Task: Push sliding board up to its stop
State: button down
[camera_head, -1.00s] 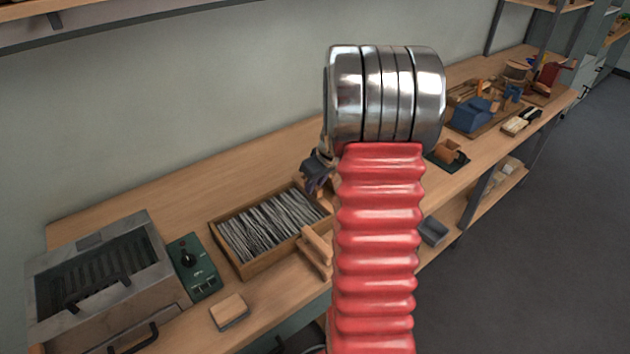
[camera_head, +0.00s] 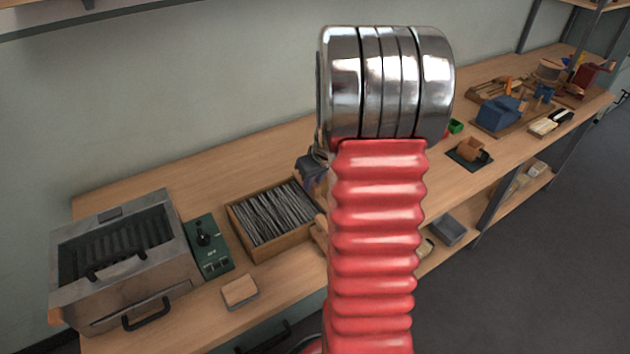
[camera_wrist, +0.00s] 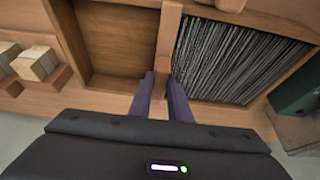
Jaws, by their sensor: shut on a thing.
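The wooden tray of grey bristles (camera_head: 270,214) sits on the bench, its right part hidden by my red arm. In the wrist view, the sliding board (camera_wrist: 168,38) is a narrow wooden bar across the tray. Grey bristles (camera_wrist: 232,60) lie on its right, close along it; an empty compartment (camera_wrist: 115,42) is on its left. My gripper (camera_wrist: 162,84) is shut on the near end of the board, one dark finger on each side. In the head view my gripper is mostly hidden behind my arm; whether the board touches a stop cannot be seen.
Left of the tray stand a green control box (camera_head: 208,248) and a metal-lidded unit (camera_head: 118,262) with black handles. A small wooden block (camera_head: 240,290) lies in front. In the wrist view, wooden blocks (camera_wrist: 36,62) sit beside the tray's left wall.

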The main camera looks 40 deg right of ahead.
jog(key=c, duration=1.7)
grip_release()
jog(key=shift+a, duration=0.3)
jog(key=shift+o, duration=0.3)
jog(key=shift+d, duration=0.1)
jog(key=v, duration=1.3)
jog(key=shift+r, duration=0.3)
jog(key=shift+s, duration=0.1)
